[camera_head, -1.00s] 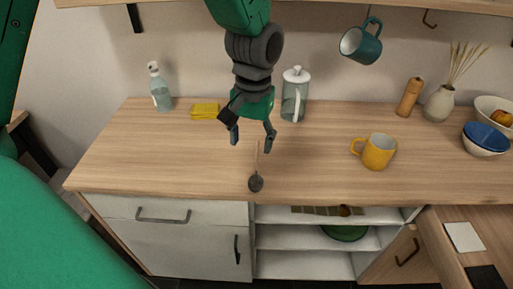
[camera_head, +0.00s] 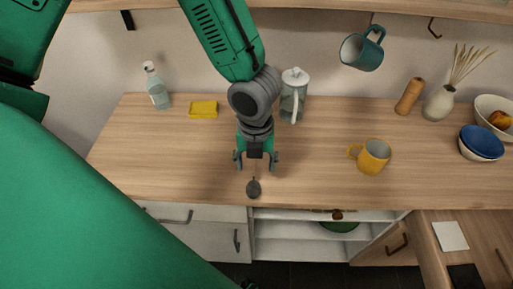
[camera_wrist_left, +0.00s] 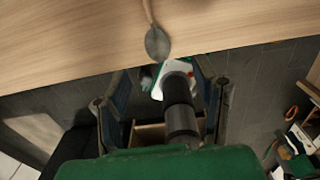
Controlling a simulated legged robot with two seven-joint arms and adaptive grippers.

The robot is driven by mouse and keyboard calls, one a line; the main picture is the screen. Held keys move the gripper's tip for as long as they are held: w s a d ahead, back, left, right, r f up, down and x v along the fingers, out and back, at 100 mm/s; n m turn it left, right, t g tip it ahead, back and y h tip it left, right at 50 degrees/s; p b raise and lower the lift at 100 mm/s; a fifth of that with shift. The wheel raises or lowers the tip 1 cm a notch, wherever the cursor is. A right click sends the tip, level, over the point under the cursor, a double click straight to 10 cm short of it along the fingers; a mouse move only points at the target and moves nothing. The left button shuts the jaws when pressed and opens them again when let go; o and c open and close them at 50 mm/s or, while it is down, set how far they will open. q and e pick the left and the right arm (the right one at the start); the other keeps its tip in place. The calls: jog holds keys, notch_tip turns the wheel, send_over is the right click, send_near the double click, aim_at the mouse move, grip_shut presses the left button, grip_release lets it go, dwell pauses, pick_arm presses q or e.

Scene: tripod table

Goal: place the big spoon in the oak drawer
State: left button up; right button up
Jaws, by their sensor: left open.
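The big spoon (camera_head: 254,188) lies on the wooden counter near its front edge, dark bowl toward me and thin light handle pointing back. In the left wrist view the spoon (camera_wrist_left: 157,42) shows bowl and part of its handle, beyond the fingertips. My left gripper (camera_head: 256,163) is open and empty, pointing down above the handle, which it partly hides. A wood-fronted unit with a dark handle (camera_head: 383,249) stands at lower right; I cannot tell if it is the oak drawer. My right gripper is not in view.
A yellow mug (camera_head: 373,157) stands right of the gripper and a glass jug (camera_head: 292,97) behind it. A yellow sponge (camera_head: 203,109) and a bottle (camera_head: 157,90) are at the back left. A teal mug (camera_head: 362,50) hangs above. The counter's left part is clear.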

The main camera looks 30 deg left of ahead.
pick_arm(q)
send_over(252, 184)
jog(key=f, duration=0.4)
jog(key=shift+d+f+b, duration=0.25)
jog(key=shift+d+b, duration=0.05)
jog(key=shift+a+f, duration=0.45)
jog(key=shift+a, duration=0.05)
jog(key=f, duration=0.2)
jog(key=d+f, duration=0.1)
jog(key=f, duration=0.1)
jog(key=shift+w, duration=0.1)
jog(key=shift+d+f, duration=0.2)
jog(key=shift+f, duration=0.1)
jog(key=shift+a, duration=0.5)
jog(key=c, duration=1.2)
